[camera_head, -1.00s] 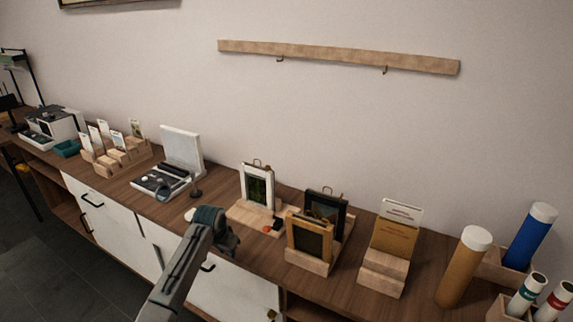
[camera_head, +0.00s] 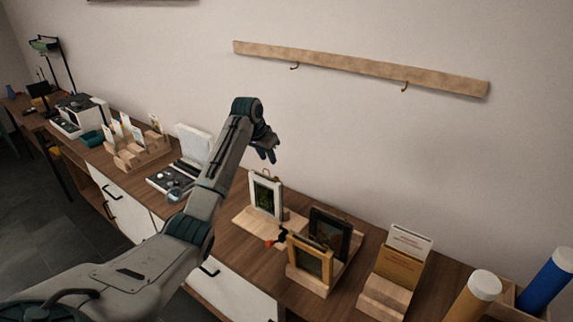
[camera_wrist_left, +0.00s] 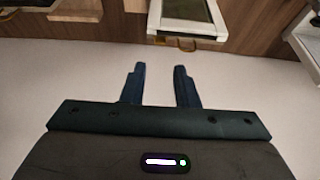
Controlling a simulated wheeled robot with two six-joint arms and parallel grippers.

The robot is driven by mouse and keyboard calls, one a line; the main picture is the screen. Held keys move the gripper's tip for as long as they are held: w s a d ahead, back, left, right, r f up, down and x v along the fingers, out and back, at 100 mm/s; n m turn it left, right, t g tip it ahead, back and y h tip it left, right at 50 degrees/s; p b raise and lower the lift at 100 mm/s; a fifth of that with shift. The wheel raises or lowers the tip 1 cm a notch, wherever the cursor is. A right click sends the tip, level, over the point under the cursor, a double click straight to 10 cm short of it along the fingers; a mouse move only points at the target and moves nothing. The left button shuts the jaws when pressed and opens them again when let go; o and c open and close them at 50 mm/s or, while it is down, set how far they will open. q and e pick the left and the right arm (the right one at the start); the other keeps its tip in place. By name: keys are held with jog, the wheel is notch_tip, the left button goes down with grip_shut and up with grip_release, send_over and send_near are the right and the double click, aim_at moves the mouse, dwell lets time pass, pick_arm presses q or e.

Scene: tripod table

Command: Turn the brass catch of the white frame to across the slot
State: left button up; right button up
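The white frame (camera_head: 252,192) with a dark picture stands upright on a wooden stand (camera_head: 246,221) on the sideboard. A small brass piece (camera_head: 266,173) shows at its top edge; I cannot tell which way it is turned. In the left wrist view the white frame (camera_wrist_left: 188,29) is at the top, and the brass piece (camera_wrist_left: 182,44) sticks out from its near edge. My left gripper (camera_head: 269,153) is above the white frame, apart from it. In the left wrist view its two fingers (camera_wrist_left: 160,85) are apart with nothing between them. My right gripper is in no view.
A black frame (camera_head: 343,238) and a wooden frame (camera_head: 296,252) stand close to the right of the white frame. A small red and black item (camera_head: 275,238) lies in front. The wall with a wooden hook rail (camera_head: 350,65) is behind.

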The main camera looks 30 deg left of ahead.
aim_at(276, 177)
pick_arm(q)
jog(key=p+x, duration=0.3)
jog(key=x, duration=0.6)
jog(key=shift+w+f, duration=0.15)
jog(key=shift+f, duration=0.25)
jog(key=shift+f, duration=0.1)
grip_shut()
